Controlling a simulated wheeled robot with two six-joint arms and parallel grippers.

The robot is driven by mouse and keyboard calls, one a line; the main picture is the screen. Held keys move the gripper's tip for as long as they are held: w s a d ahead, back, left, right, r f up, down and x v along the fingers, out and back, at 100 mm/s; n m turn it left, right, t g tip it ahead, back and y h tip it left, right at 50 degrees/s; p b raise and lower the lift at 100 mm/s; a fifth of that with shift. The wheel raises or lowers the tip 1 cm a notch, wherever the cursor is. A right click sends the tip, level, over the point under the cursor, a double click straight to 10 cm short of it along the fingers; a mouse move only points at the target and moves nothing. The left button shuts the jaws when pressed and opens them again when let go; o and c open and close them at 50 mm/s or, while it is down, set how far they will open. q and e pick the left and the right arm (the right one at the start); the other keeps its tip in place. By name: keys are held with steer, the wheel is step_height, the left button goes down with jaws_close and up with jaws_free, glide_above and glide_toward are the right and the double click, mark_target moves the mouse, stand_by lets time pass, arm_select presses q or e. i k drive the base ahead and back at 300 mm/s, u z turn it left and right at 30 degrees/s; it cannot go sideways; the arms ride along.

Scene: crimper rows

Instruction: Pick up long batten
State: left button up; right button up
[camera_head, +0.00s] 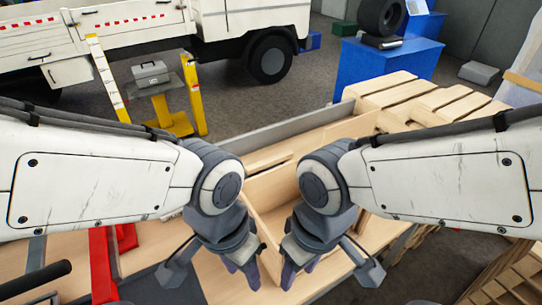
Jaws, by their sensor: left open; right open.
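Long, light wooden pieces lie on the work table in front of me. One long pale board (330,131) runs from between my arms toward the back right, but I cannot tell for certain whether it is the long batten. My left gripper (243,274) points down just left of an upright wooden board (268,235) of a box-like wooden frame. My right gripper (291,274) points down just right of that board. Both grippers are open, and I see nothing held between their fingers. My forearms hide much of the table and the wooden pieces.
A grey strip (287,129) edges the table's far side. Slatted pallets (435,105) stand at the back right. Red metal parts (101,262) lie at the left. Behind are a white truck (215,25), a toolbox (150,73) on a stand and a blue block (385,65).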

mark_target(251, 169)
steer(key=z, duration=0.8)
steer(key=k, duration=1.05)
steer(key=z, duration=1.15)
steer(key=i, duration=1.8)
steer(key=u, duration=1.15)
steer(key=i, duration=0.85)
steer(key=u, duration=1.45)
steer(key=i, duration=0.45)
steer(key=u, duration=0.35)
